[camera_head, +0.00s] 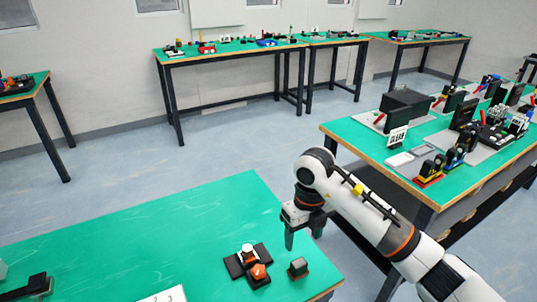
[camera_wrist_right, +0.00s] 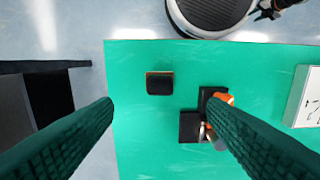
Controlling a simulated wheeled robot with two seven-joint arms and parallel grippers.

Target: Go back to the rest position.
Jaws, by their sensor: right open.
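My right gripper (camera_head: 304,232) hangs over the right edge area of the near green table (camera_head: 150,232), fingers pointing down. In the right wrist view its two fingers (camera_wrist_right: 160,105) are wide apart with nothing between the tips. A small dark block with an orange base (camera_head: 298,267) stands on the table below it; the block also shows in the wrist view (camera_wrist_right: 160,83). A black base with orange and white parts (camera_head: 239,268) lies left of the block. In the wrist view the right finger partly hides this base (camera_wrist_right: 190,127). I cannot make out my left gripper.
A white numbered box (camera_head: 165,296) and a black piece (camera_head: 32,287) are at the near table's front. Another green table (camera_head: 345,130) with several conveyor parts stands close to the right of my right arm. Other tables line the back wall. Much of the near table is clear.

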